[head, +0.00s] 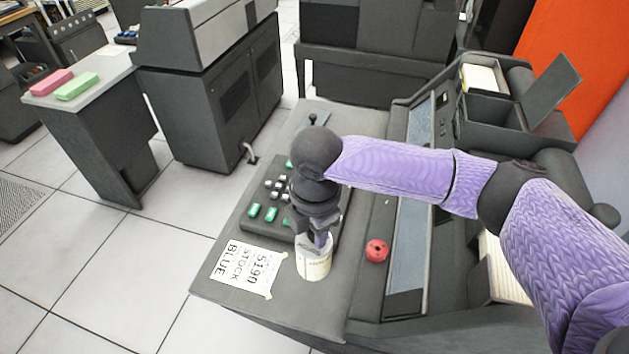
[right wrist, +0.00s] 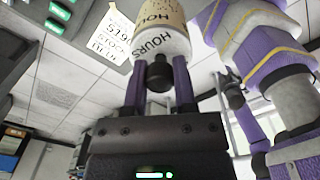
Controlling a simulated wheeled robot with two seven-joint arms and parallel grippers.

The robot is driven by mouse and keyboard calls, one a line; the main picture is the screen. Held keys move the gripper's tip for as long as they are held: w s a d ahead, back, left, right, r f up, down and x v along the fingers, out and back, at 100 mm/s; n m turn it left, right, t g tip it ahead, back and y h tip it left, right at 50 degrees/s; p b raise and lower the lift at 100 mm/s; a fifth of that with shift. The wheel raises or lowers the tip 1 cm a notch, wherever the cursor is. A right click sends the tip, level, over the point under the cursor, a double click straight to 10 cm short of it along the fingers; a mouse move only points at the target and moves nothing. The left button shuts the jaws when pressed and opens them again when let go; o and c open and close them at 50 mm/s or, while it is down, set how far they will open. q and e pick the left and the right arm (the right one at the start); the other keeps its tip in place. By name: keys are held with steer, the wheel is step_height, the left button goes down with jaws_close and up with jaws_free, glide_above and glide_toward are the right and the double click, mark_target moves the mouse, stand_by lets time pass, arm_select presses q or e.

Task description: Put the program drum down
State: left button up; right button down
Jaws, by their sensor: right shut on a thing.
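The program drum (head: 313,264) is a short cream cylinder with dark print. In the head view it is upright at the front of the grey machine's desk top (head: 215,287), just right of a paper note. My right gripper (head: 319,240) points down from above and is shut on the drum's top. In the right wrist view the drum (right wrist: 163,35) shows the word HOURS, with the purple fingers of the gripper (right wrist: 160,82) against it. I cannot tell whether its underside touches the desk.
A note (head: 243,268) reading 5190 STOCK BLUE lies left of the drum. A keyboard (head: 268,208) with green and white keys is behind it. A red round part (head: 377,250) sits to the right. An open lidded card box (head: 490,100) is at the back right.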

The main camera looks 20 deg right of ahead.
steer(key=shift+w+a+f+n, duration=0.1)
steer(key=shift+f+n, duration=0.4)
steer(key=shift+n, duration=0.2)
steer(key=shift+f+n, duration=0.3)
steer(key=shift+f, duration=0.05)
arm_select(q)
step_height(320, 180, down, 4)
steer(key=s+a+b, duration=0.2)
steer(key=b, duration=0.2)
arm_select(e)
step_height(320, 180, down, 10)
steer(key=shift+r, duration=0.2)
steer(key=shift+c, duration=2.1)
jaws_free()
step_height(320, 180, up, 12)
steer(key=p, duration=0.4)
steer(key=shift+f+p, duration=0.2)
steer(key=shift+p, duration=0.15)
steer(key=shift+r, duration=0.3)
arm_select(q)
steer(key=r, duration=0.1)
steer(key=w+d+r, duration=0.1)
steer(key=r, duration=0.1)
steer(key=w+d+r, duration=0.1)
steer(key=shift+w+r, duration=0.25)
steer(key=shift+r, duration=0.05)
